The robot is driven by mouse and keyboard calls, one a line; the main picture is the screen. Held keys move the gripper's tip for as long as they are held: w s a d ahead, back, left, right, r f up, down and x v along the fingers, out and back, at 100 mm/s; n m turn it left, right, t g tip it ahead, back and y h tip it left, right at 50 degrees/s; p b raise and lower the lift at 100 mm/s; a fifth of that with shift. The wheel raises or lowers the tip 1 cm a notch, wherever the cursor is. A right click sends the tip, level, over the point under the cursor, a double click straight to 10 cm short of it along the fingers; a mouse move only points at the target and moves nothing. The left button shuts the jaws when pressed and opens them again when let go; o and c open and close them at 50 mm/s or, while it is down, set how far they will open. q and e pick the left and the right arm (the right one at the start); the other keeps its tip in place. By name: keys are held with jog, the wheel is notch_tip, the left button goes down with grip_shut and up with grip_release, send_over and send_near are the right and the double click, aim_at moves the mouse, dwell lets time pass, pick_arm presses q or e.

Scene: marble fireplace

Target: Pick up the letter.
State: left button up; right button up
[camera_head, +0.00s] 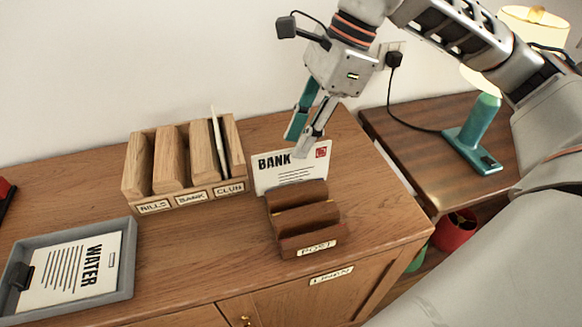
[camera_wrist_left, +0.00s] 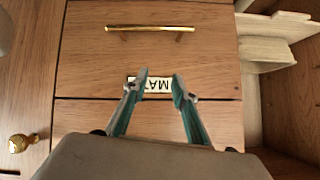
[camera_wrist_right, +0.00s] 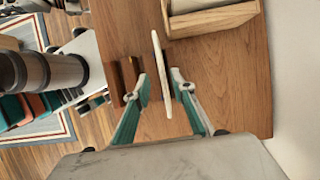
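The white letter (camera_head: 290,167), marked BANK with a red stamp, stands upright in the back of the wooden POST rack (camera_head: 303,220) on the cabinet top. My right gripper (camera_head: 303,145) points down at the letter's top edge. In the right wrist view the letter (camera_wrist_right: 161,75) shows nearly edge-on between the two fingertips of that gripper (camera_wrist_right: 160,88), with a gap on each side. The right gripper is open. My left gripper (camera_wrist_left: 160,80) is open and empty in front of a drawer label (camera_wrist_left: 152,85); it is out of the head view.
A wooden sorter (camera_head: 185,165) with labelled slots holds a thin upright item, left of the rack. A grey tray (camera_head: 128,270) with a WATER sheet (camera_head: 72,272) lies at left front. Cabinet top between tray and rack is clear.

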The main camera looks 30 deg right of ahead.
aim_at(293, 148)
jog(key=x, duration=0.4)
jog(key=shift+w+d+b, duration=0.1)
jog(key=shift+d+b, duration=0.1)
jog(key=shift+b, duration=0.15)
pick_arm(q)
jog(key=shift+w+d+r, duration=0.1)
jog(key=shift+w+r, duration=0.35)
jog(key=shift+w, duration=0.25)
jog(key=shift+s+f, duration=0.2)
pick_arm(e)
jog(key=shift+f, duration=0.25)
grip_shut()
